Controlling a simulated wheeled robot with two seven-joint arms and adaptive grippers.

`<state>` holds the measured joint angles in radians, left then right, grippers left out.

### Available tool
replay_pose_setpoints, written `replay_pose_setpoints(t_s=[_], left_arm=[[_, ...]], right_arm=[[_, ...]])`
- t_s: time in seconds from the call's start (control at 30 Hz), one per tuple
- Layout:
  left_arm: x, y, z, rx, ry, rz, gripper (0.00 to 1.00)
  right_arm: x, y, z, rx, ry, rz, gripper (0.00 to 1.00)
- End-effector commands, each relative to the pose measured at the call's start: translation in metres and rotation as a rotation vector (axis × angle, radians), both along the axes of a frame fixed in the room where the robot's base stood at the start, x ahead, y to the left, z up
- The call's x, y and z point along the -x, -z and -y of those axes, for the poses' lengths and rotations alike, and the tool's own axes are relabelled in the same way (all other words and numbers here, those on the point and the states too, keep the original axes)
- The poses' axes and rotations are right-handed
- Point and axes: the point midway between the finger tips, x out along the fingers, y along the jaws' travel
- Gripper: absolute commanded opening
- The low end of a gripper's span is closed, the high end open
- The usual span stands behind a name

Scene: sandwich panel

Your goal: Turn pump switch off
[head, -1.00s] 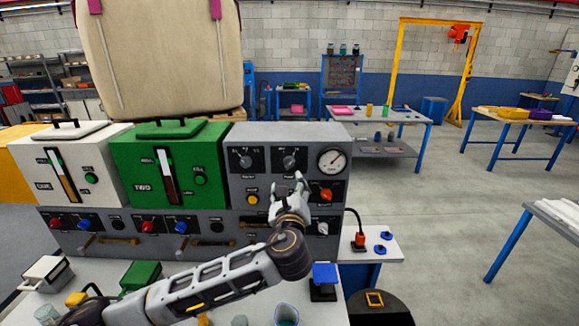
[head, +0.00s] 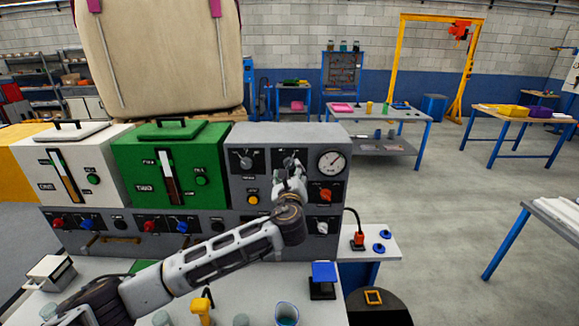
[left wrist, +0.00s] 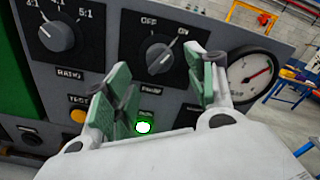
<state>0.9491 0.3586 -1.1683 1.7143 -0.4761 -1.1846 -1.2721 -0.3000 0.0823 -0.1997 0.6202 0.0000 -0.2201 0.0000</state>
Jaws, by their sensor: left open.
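The pump switch (left wrist: 160,56) is a dark rotary knob on the grey panel, between the OFF and ON marks in the left wrist view. Its pointer leans up and right toward ON. A green lamp (left wrist: 143,127) below it is lit. My left gripper (left wrist: 158,68) is open, with one green-padded finger on each side of the knob in that view; I cannot tell whether they touch it. In the head view my left gripper (head: 291,178) is in front of the panel and partly hides the switch. My right gripper is not in view.
The ratio knob (left wrist: 57,36) is left of the pump switch and a round gauge (left wrist: 253,74) is right of it. A yellow button (head: 253,199) and an orange-red knob (head: 326,194) are lower on the panel. Green (head: 172,162) and white machines stand to the left.

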Motion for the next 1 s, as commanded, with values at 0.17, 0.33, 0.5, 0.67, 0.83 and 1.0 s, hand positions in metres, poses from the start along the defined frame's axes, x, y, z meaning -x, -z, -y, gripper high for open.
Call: replay_pose_setpoints(t_s=[0.17,0.33,0.5,0.67,0.83,1.0], left_arm=[[-0.016,-0.001,0.0,-0.002,-0.001,-0.001,0.56],[-0.029,-0.001,0.0,-0.001,-0.001,-0.001,0.56],[-0.04,0.0,0.0,-0.001,-0.001,-0.001,0.56],[-0.045,0.0,0.0,0.0,-0.001,-0.001,0.56],[-0.046,0.0,0.0,0.0,0.001,-0.001,0.56],[-0.046,0.0,0.0,0.0,0.0,0.0,0.56]], right_arm=[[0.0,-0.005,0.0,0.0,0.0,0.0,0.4],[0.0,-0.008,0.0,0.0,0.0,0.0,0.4],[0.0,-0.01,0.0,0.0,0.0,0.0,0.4],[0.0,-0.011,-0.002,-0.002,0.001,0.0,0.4],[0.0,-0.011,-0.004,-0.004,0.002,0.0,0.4],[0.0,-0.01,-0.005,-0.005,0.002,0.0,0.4]])
